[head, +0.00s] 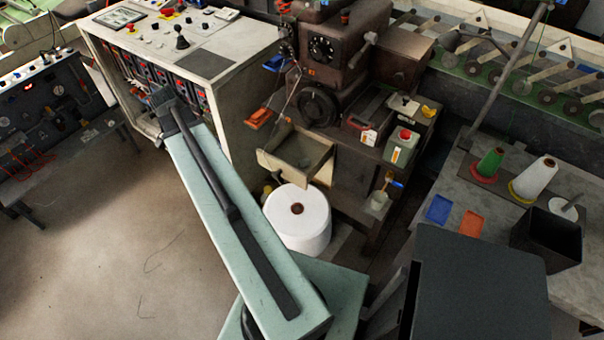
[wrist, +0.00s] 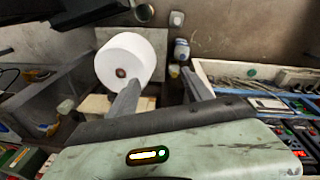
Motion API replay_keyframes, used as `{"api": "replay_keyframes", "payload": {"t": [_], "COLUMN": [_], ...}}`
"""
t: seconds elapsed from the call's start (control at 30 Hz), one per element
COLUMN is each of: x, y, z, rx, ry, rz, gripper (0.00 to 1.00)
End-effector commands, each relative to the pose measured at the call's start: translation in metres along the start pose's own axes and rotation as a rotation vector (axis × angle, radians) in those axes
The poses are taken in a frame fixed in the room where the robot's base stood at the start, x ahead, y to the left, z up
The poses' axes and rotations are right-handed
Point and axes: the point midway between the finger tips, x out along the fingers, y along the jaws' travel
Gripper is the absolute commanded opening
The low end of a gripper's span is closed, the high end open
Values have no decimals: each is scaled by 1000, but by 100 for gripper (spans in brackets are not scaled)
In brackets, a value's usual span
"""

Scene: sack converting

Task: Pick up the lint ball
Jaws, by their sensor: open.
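I cannot make out a lint ball in either view. My gripper (wrist: 160,79) shows in the wrist view with its two grey fingers spread apart and nothing visible between them. In the head view my pale green arm reaches up and left. Its dark end is in front of the control cabinet (head: 236,95), and the fingers are too small there to tell apart.
A large white roll (head: 308,225) stands on the floor below an open tray (head: 315,150); the roll also shows in the wrist view (wrist: 138,50). A table (head: 470,190) with cones and a black bin (head: 545,240) is at right. Floor at lower left is clear.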

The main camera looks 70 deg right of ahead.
Motion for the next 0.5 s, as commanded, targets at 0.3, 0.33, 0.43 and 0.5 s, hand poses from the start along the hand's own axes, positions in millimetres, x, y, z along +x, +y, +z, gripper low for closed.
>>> {"api": "replay_keyframes", "payload": {"t": [0.3,0.33,0.43,0.5], "x": [107,110,115,115], "y": [195,206,227,232], "z": [-177,-182,-192,-194], "rx": [1070,1118,1215,1238], "ry": [59,63,72,75], "rz": [129,135,147,150], "gripper": [58,58,58,58]}}
